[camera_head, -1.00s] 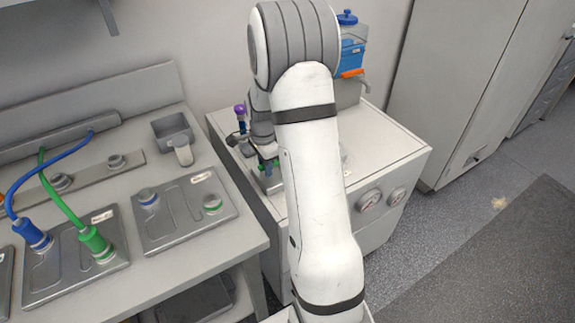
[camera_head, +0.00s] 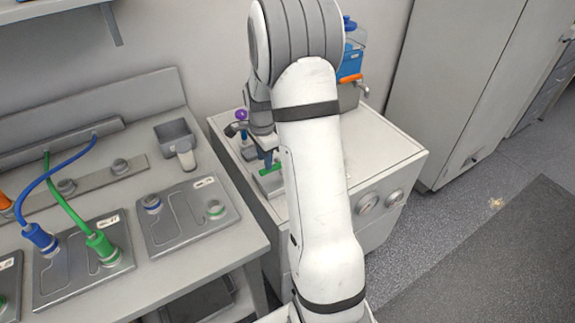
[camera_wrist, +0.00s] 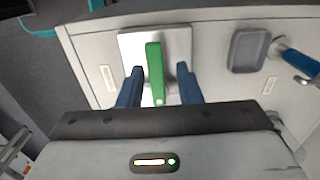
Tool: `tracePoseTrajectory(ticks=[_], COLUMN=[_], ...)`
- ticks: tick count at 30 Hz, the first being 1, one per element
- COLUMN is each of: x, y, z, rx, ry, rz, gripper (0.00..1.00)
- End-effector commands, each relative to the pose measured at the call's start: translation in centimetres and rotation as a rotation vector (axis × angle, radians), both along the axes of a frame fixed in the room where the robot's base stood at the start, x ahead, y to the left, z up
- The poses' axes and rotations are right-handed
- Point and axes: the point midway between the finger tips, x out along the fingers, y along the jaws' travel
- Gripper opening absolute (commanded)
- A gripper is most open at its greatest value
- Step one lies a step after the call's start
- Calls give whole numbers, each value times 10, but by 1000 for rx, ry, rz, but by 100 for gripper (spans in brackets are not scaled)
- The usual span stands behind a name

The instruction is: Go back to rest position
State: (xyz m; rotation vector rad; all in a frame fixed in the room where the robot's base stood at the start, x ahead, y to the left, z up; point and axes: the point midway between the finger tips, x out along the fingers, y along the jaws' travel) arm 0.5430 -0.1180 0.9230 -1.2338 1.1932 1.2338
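My gripper (camera_wrist: 157,85) shows in the wrist view with two blue fingers spread apart. A green handle (camera_wrist: 155,72) on a pale square plate (camera_wrist: 178,43) lies between the fingers, with visible gaps on both sides. The fingers do not appear to grip it. In the head view my gripper (camera_head: 266,157) is small and partly hidden behind my white arm, over the left part of the white cabinet top (camera_head: 375,145). The green handle (camera_head: 270,169) shows just below the fingers there.
A grey bench (camera_head: 190,258) on the left holds battery plates with blue (camera_head: 40,238) and green (camera_head: 101,245) connectors and a grey cup (camera_head: 178,140). A blue container (camera_head: 352,58) stands at the cabinet's back. A grey tray (camera_wrist: 248,50) shows in the wrist view.

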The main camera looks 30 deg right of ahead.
Motion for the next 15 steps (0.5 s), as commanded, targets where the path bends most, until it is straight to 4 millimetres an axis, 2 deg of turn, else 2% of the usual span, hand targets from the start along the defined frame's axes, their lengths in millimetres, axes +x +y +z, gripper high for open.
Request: tracePoseTrajectory(ticks=[1, 6, 15], x=[0, 1, 1], y=[0, 0, 0], z=[11, 28, 29], rx=[0, 0, 0], ry=[0, -1, 0], rz=[0, 0, 0], gripper=[32, 32, 32])
